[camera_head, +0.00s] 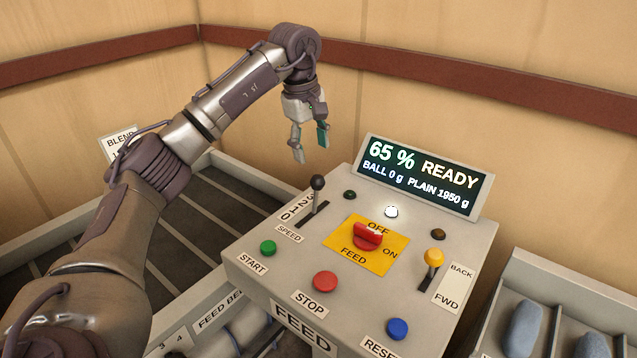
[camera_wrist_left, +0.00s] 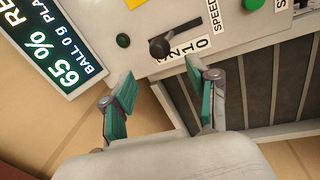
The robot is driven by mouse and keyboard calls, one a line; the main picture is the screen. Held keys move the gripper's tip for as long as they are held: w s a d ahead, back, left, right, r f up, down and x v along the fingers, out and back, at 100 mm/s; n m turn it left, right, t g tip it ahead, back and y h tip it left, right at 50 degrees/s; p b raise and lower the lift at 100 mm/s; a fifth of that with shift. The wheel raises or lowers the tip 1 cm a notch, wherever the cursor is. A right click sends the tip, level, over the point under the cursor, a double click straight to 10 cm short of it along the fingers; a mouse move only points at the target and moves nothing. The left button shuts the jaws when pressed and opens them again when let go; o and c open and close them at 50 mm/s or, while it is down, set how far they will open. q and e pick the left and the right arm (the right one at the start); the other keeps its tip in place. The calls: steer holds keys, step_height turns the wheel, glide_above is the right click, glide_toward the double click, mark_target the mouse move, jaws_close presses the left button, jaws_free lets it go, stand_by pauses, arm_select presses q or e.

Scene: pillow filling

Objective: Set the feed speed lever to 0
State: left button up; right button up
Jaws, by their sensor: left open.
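The feed speed lever (camera_head: 317,184) has a black knob and stands in a slot on the grey control panel (camera_head: 290,256), beside a 3-2-1-0 scale (camera_head: 297,207). It stands toward the 3 end of the slot. In the left wrist view the lever's knob (camera_wrist_left: 159,47) is beyond my fingertips, close to the 3. My left gripper (camera_head: 310,144) is open and empty, above the panel's back left edge, apart from the lever. Its teal-padded fingers (camera_wrist_left: 161,82) are spread in the wrist view. My right gripper is not in view.
The display (camera_head: 425,177) reads 65 % READY, BALL 0 g, PLAIN 1950 g. A red feed knob (camera_head: 368,236), green start button (camera_head: 268,248), red stop button (camera_head: 325,282) and yellow-topped lever (camera_head: 434,256) share the panel. A slatted belt (camera_head: 200,225) lies left; walls stand behind.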

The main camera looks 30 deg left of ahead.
mark_target(316, 176)
arm_select(q)
steer(key=f, duration=0.3)
steer(key=w+f+p, duration=0.1)
steer(key=f, duration=0.3)
steer(key=f+p, duration=0.1)
steer(key=f, duration=0.2)
steer(key=shift+w+d+f, duration=0.2)
steer(key=shift+w+f, duration=0.1)
steer(key=shift+w, duration=0.05)
jaws_close()
